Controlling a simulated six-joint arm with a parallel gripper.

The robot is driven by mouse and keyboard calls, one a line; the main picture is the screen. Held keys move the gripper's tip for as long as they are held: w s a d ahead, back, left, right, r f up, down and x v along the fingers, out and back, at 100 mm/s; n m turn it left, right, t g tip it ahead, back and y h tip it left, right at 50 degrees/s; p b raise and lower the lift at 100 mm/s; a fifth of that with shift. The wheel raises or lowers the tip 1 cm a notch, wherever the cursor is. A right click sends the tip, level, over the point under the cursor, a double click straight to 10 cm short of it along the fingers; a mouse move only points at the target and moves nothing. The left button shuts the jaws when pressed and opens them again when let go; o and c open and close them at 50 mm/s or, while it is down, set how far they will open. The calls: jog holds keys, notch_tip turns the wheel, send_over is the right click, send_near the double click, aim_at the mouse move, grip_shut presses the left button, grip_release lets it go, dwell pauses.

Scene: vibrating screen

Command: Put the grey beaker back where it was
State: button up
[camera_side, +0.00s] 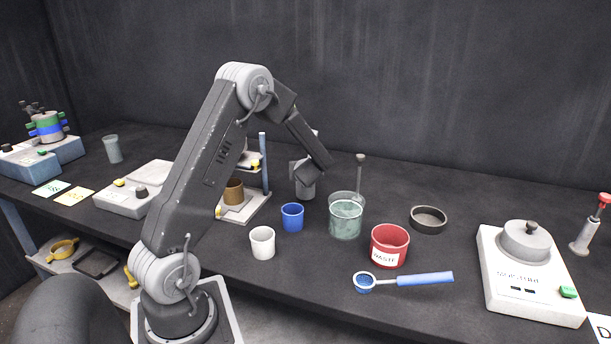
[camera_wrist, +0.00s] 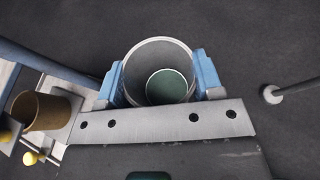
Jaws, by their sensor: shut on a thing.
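My gripper (camera_side: 304,168) is shut on a grey beaker (camera_side: 306,190). In the wrist view the blue fingers of my gripper (camera_wrist: 160,80) clasp both sides of the beaker (camera_wrist: 135,62), and I look down into its open mouth. In the side view the beaker hangs upright, between the ring-stand-like frame and the glass beaker. My gripper covers part of it, and I cannot tell whether its base touches the table.
The brown cup (camera_side: 234,192) is on the frame to the left. Another grey cup (camera_side: 113,149) stands far left.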

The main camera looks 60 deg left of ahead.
jog(key=shift+f, duration=0.85)
jog(key=shift+f, duration=0.15)
jog(key=o, duration=1.1)
jog(key=shift+c, duration=0.2)
